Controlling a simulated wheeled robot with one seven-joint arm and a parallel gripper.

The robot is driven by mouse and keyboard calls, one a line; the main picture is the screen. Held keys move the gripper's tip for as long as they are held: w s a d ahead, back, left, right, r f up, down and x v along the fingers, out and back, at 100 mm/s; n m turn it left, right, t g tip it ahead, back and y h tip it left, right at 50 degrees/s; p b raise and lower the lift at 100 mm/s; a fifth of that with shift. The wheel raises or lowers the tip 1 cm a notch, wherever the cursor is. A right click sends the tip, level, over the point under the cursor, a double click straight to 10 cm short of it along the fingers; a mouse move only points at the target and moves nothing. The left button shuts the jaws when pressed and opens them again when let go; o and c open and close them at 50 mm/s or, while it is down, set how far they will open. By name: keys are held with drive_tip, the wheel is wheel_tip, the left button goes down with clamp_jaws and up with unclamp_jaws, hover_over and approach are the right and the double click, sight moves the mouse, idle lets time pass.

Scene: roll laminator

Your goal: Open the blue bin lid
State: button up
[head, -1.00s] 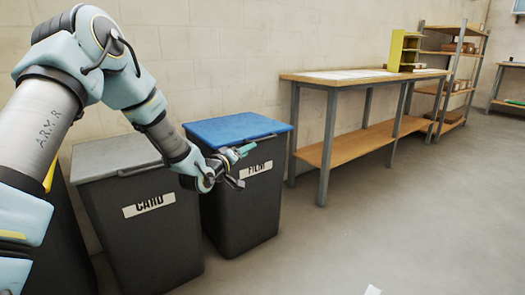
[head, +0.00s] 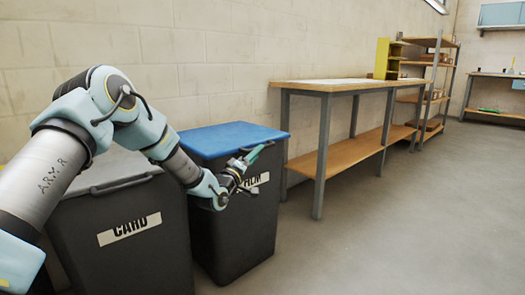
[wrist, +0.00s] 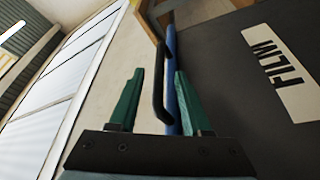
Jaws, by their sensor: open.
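The blue lid (head: 230,138) lies shut on the dark bin labelled FILM (head: 226,235). In the wrist view the lid (wrist: 174,85) shows as a thin blue edge, with a black bar handle (wrist: 160,75) along it. The FILM label (wrist: 277,72) is at the right there. My gripper (head: 262,158) is at the front of this bin, near the lid's front edge. In the wrist view its two green fingers (wrist: 155,88) are apart, and the handle and lid edge appear between them. I cannot tell whether the fingers touch the handle.
A dark bin labelled CARD (head: 125,240) with a grey lid stands left of the FILM bin. A wooden workbench (head: 335,86) stands to the right along the wall, with shelves (head: 440,60) beyond. The floor (head: 400,240) at right is clear.

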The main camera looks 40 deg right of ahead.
drive_tip(key=b+x, duration=0.1)
drive_tip(key=x, duration=0.4)
drive_tip(key=shift+w+d, duration=0.15)
drive_tip(key=shift+d, duration=0.25)
clamp_jaws()
idle(1.1)
